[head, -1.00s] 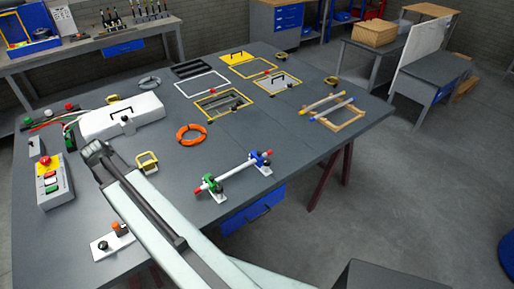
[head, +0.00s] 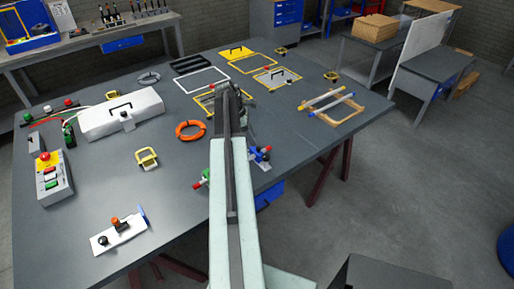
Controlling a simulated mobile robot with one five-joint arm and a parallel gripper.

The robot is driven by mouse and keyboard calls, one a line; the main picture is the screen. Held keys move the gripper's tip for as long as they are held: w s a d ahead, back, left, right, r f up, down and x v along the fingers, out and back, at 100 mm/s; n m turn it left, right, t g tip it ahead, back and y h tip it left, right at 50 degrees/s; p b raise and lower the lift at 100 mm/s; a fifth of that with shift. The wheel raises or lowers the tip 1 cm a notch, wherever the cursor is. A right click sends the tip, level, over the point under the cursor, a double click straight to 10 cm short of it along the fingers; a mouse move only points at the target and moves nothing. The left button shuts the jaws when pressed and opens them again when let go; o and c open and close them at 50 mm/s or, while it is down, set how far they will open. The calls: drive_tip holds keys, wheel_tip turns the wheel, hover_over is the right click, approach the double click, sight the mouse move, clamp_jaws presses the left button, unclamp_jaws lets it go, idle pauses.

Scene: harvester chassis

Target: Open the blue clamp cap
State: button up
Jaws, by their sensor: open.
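The blue clamp cap (head: 260,153) sits on a small clamp near the right front of the workbench (head: 178,228), just right of my arm. It looks closed over the red end of a rod. A green clamp (head: 203,177) with the rod's other red end shows left of my arm. My arm hides the white rod between the two clamps. My gripper (head: 229,92) is at the far end of the raised arm, beyond and left of the blue cap in the picture. It is open and apart from the cap; its fingers are hard to make out.
An orange ring (head: 189,131) and a yellow-framed piece (head: 147,158) lie left of my arm. A white case (head: 120,113) and a button box (head: 52,178) stand farther left. Yellow frames and a wooden rack (head: 343,112) lie at the back and right.

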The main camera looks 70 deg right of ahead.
sight(259, 148)
drive_tip(key=b+x, duration=0.4)
drive_tip(key=x, duration=0.1)
drive_tip(key=shift+f, duration=0.35)
drive_tip(key=shift+r, duration=0.15)
clamp_jaws()
idle(0.8)
drive_tip(key=shift+d, duration=0.1)
